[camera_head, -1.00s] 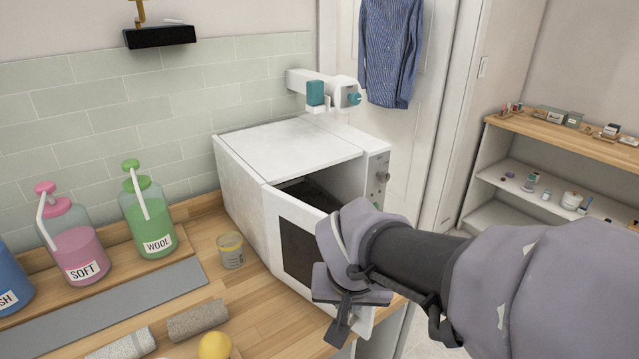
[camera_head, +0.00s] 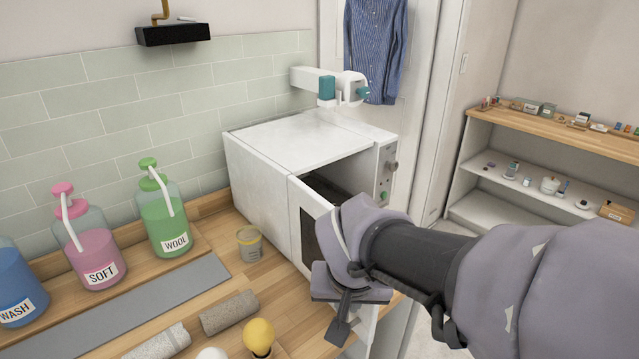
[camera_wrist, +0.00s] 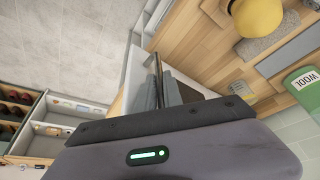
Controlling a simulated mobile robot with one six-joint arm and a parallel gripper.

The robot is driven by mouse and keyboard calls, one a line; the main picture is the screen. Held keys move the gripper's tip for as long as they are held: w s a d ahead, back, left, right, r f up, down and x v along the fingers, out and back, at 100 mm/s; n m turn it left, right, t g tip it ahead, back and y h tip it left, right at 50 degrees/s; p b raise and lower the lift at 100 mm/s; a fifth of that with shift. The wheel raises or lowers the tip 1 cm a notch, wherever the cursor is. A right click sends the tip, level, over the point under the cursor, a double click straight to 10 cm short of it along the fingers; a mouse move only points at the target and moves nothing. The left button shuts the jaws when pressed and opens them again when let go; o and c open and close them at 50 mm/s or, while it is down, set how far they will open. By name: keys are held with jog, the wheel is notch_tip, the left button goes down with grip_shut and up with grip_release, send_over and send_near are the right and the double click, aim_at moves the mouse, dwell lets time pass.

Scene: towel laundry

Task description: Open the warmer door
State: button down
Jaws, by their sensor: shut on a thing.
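The white warmer (camera_head: 285,140) stands on the wooden counter against the tiled wall. Its door (camera_head: 308,205) is partly open and swung out towards me, with the dark interior (camera_head: 325,188) showing in the gap above it. The door has a dark window, now mostly behind my gripper. My gripper (camera_head: 343,318) is at the door's free edge and is shut on it, most likely at the handle. The exact contact is hidden in the head view. In the wrist view my gripper (camera_wrist: 160,88) has its fingers close together beside the door.
Pink SOFT (camera_head: 95,255), green WOOL (camera_head: 165,225) and blue WASH (camera_head: 18,295) bottles stand left on the counter. A shelf (camera_head: 560,150) stands at the right.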

jog(key=c, duration=1.5)
grip_release()
jog(key=shift+w, duration=0.1)
jog(key=p+v, duration=0.7)
jog(key=v, duration=1)
jog(key=shift+s+a+r, duration=0.1)
jog(key=shift+s+r, duration=0.1)
jog(key=s+d+f+m, duration=0.1)
jog(key=s+f, duration=0.1)
jog(key=s+d+f+m+t+y+b, duration=0.1)
jog(key=s+f, duration=0.1)
jog(key=s, duration=0.1)
jog(key=s+d+f+m+y, duration=0.1)
jog(key=s+f, duration=0.1)
jog(key=f, duration=0.1)
jog(key=shift+s+d+b, duration=0.25)
jog(key=shift+d+b, duration=0.15)
